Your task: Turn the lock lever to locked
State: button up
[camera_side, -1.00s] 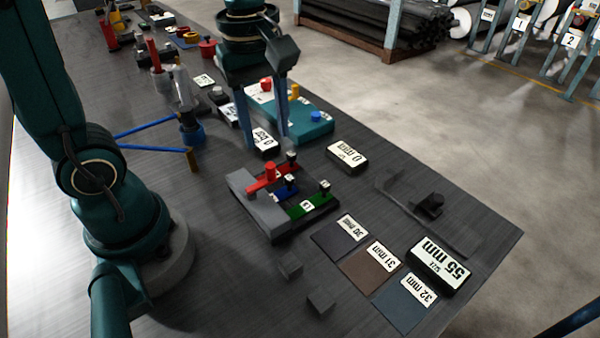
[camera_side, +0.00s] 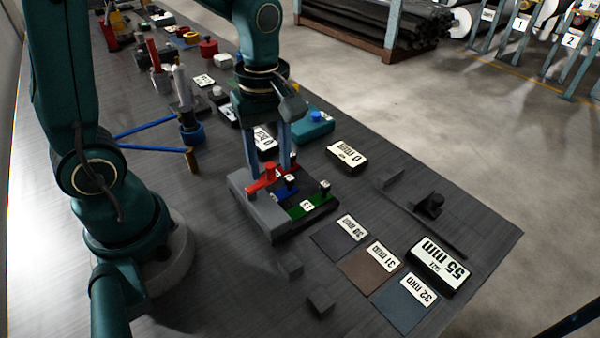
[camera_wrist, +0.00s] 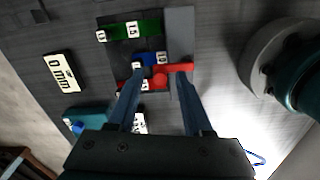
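The lock block is a dark base with a grey block (camera_side: 262,212) along one side. A red lever (camera_side: 258,184) with an upright red knob (camera_side: 270,171) lies across it; in the wrist view the lever (camera_wrist: 182,67) reaches onto the grey part. My gripper (camera_side: 268,165) is open, fingers pointing down over the lever. In the wrist view my gripper (camera_wrist: 160,77) has one finger on each side of the red knob (camera_wrist: 159,81), with gaps visible. I cannot tell whether the fingertips are down at knob height.
A teal box (camera_side: 318,130) and a "0 mm" block (camera_side: 347,156) stand behind. Size plates and a "55 mm" block (camera_side: 438,266) lie at right.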

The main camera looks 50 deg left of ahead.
aim_at(274, 172)
grip_shut()
jog(key=m, duration=0.1)
jog(key=d+m, duration=0.1)
jog(key=m, duration=0.2)
jog(key=shift+s+d+m, duration=0.15)
jog(key=shift+d+m, duration=0.15)
jog(key=m, duration=0.2)
jog(key=d+m, duration=0.1)
jog(key=m, duration=0.1)
jog(key=shift+s+d, duration=0.15)
jog(key=shift+s, duration=0.25)
jog(key=m, duration=0.1)
jog(key=s+m, duration=0.1)
jog(key=m, duration=0.3)
jog(key=shift+s+d, duration=0.2)
jog(key=shift+d, duration=0.2)
jog(key=shift+s+d+m, duration=0.1)
jog(key=shift+s+m, duration=0.25)
jog(key=shift+m, duration=0.75)
jog(key=shift+s+d+m, duration=0.1)
jog(key=shift+s+m, duration=0.25)
jog(key=shift+m, duration=0.75)
jog(key=shift+o, duration=0.7)
grip_release()
